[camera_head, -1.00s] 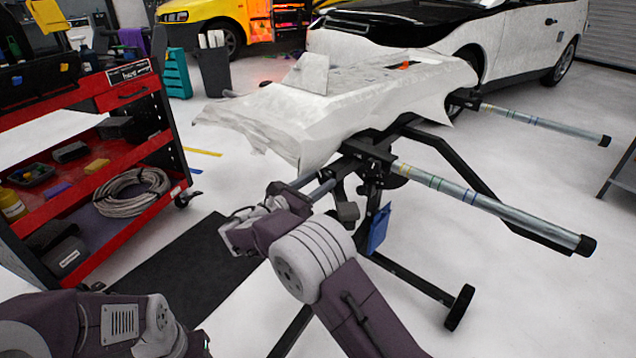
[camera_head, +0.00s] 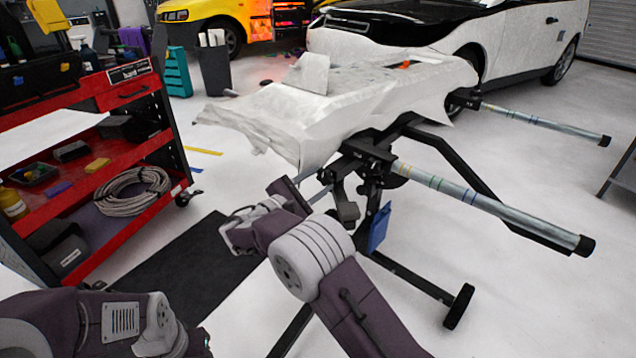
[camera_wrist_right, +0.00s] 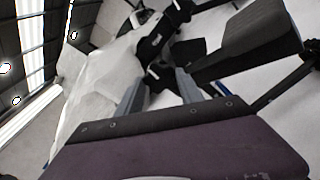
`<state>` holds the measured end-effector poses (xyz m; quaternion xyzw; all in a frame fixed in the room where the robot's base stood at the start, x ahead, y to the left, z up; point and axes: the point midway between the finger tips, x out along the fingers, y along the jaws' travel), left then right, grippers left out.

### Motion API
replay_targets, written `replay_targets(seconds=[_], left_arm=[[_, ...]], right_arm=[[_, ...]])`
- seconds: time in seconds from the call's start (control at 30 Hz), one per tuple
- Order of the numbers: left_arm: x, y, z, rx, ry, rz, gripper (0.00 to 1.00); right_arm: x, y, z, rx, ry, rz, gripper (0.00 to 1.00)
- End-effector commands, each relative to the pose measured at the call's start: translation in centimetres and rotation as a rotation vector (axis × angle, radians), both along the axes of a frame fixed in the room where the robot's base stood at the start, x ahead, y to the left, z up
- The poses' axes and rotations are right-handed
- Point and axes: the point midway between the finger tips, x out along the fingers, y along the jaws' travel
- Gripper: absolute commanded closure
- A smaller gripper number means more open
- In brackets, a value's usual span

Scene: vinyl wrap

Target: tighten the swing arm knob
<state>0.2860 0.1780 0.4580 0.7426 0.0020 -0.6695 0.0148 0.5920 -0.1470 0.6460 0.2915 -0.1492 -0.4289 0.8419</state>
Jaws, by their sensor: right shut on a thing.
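A black stand (camera_head: 374,172) carries a panel draped in white film (camera_head: 345,105), with two grey banded swing arms, a near one (camera_head: 490,208) and a far one (camera_head: 545,124), reaching right. My right gripper (camera_head: 326,183) is at the stand's left side, just below the film's edge. In the right wrist view its two grey fingers (camera_wrist_right: 160,88) are on either side of a small black part (camera_wrist_right: 158,76) at the stand, which looks like the knob. The knob is not clear in the head view, where the fingers and stand cover it. My left gripper is out of frame.
A red tool cart (camera_head: 125,90) with a coiled hose (camera_head: 130,190) stands at the left. A dark mat (camera_head: 180,275) lies on the floor. A blue tag (camera_head: 379,228) hangs from the stand. A white and black car (camera_head: 465,45) is behind. Floor at the right is mostly open.

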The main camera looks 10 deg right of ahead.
Motion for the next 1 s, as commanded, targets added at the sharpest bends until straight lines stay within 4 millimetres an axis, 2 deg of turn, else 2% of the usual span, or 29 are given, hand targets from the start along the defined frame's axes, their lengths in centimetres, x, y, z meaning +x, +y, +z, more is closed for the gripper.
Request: replay_targets(seconds=[0.4,0.87,0.9,0.97,1.0], left_arm=[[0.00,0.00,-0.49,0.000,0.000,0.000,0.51],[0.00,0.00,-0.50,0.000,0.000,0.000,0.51],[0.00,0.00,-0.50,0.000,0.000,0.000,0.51],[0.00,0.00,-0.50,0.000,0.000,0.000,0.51],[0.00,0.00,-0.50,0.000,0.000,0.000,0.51]], right_arm=[[-0.01,0.04,-0.19,0.088,-0.115,-0.001,0.97],[-0.02,0.05,-0.18,0.096,-0.125,0.000,0.97],[-0.01,0.05,-0.19,0.096,-0.125,0.000,0.54],[-0.02,0.05,-0.18,0.096,-0.125,0.000,0.37],[-0.01,0.04,-0.17,0.096,-0.126,-0.001,0.35]])
